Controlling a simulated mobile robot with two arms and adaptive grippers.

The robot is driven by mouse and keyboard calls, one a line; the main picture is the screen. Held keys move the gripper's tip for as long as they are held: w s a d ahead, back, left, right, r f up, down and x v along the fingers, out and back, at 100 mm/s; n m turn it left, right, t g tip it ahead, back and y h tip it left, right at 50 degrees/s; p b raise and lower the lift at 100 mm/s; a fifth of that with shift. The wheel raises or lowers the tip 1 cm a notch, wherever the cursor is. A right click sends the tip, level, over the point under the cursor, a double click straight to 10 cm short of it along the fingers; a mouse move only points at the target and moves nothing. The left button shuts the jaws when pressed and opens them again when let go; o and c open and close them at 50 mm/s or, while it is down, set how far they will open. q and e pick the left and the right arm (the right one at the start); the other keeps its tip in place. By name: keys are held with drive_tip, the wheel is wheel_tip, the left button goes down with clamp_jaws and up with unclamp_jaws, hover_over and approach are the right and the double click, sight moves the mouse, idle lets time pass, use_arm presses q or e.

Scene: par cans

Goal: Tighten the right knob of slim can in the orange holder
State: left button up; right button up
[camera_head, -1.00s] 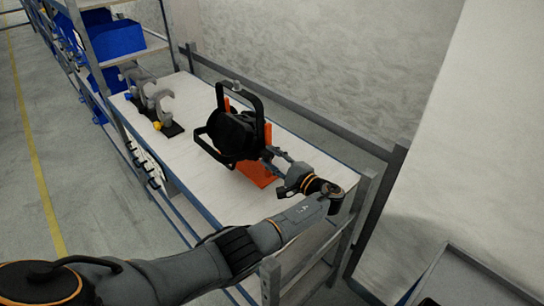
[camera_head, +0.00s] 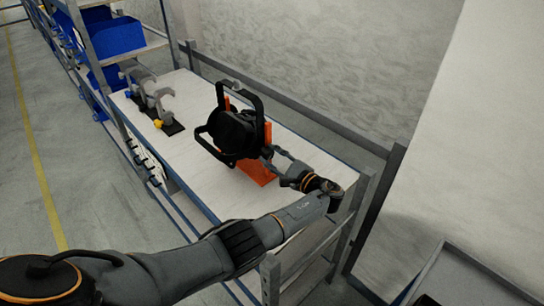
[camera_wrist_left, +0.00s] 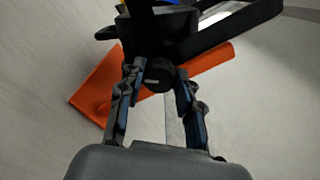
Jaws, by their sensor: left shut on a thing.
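The slim can (camera_head: 233,132) is black with a looped black yoke and sits tilted in the orange holder (camera_head: 257,173) on the table. Its right knob (camera_wrist_left: 159,74) is a dark round piece in the left wrist view, between my left gripper's fingers. My left gripper (camera_head: 268,153) reaches the can's right side from the right and is shut on the knob. In the left wrist view its two fingers (camera_wrist_left: 160,84) stand on either side of the knob. The orange holder (camera_wrist_left: 92,92) shows behind them. The left side of the can is hidden from the wrist. My right gripper is not in view.
Several grey clamps (camera_head: 157,99) on dark bases stand at the far left of the table (camera_head: 215,192). Blue bins (camera_head: 117,38) sit on the shelf behind. A metal rail (camera_head: 290,100) runs along the table's back edge. The near tabletop is clear.

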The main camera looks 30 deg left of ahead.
use_arm(q)
drive_tip(key=o, duration=1.2)
drive_tip(key=shift+c, duration=0.2)
drive_tip(key=v, duration=1.2)
